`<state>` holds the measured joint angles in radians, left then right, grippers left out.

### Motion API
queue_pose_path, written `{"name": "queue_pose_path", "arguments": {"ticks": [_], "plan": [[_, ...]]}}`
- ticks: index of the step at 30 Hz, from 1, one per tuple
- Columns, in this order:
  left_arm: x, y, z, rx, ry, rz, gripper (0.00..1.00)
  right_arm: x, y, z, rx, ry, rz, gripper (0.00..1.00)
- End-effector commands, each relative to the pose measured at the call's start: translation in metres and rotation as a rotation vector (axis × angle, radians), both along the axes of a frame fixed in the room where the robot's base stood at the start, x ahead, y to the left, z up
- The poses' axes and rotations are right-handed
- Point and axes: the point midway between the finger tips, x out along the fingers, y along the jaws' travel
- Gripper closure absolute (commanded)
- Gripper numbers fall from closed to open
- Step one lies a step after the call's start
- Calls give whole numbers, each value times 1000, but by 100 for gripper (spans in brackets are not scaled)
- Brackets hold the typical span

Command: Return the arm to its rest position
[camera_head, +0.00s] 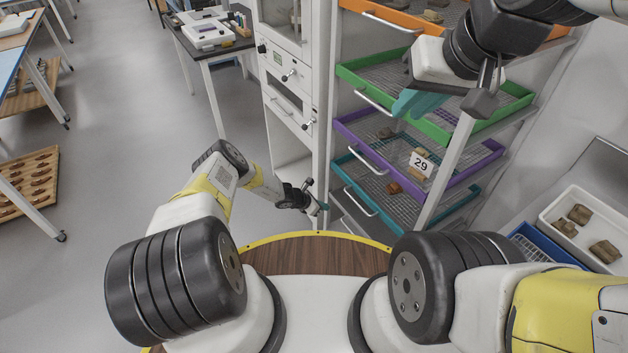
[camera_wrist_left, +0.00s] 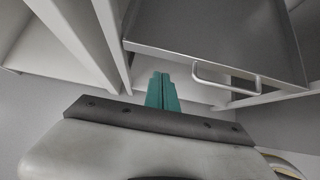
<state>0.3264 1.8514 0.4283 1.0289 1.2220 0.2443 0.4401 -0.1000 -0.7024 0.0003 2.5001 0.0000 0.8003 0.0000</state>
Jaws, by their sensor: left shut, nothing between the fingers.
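My left gripper (camera_head: 323,207) hangs low in front of the white cabinet and drawer rack, just beyond the wooden-topped round base. In the left wrist view its teal fingers (camera_wrist_left: 161,92) are together and empty, below the underside of a grey drawer with a metal handle (camera_wrist_left: 226,77). My right gripper (camera_head: 417,103) is at the upper right, in front of the green-edged tray, its teal fingers seen side-on. I cannot tell whether it is open or shut.
A rack holds an orange tray (camera_head: 385,17), a green tray (camera_head: 350,77), a purple tray (camera_head: 350,135) and a teal tray (camera_head: 345,165). A card marked 29 (camera_head: 421,163) stands among sherds. A white tray (camera_head: 553,217) with sherds lies right. Open floor (camera_head: 130,130) is left.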

Motion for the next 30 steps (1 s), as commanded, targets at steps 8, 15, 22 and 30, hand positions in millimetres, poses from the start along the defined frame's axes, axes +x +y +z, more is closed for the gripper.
{"name": "queue_pose_path", "arguments": {"ticks": [8,15,22,30], "plan": [[-21,32,36,-2,3,4,100,0,0,-1,0,2,0,81],[-31,46,53,0,2,0,100,0,0,-1,0,2,0,81],[-29,49,62,9,-14,-17,100,0,0,-1,0,2,0,81],[9,61,171,142,-249,-280,100,0,0,-1,0,2,0,81]]}}
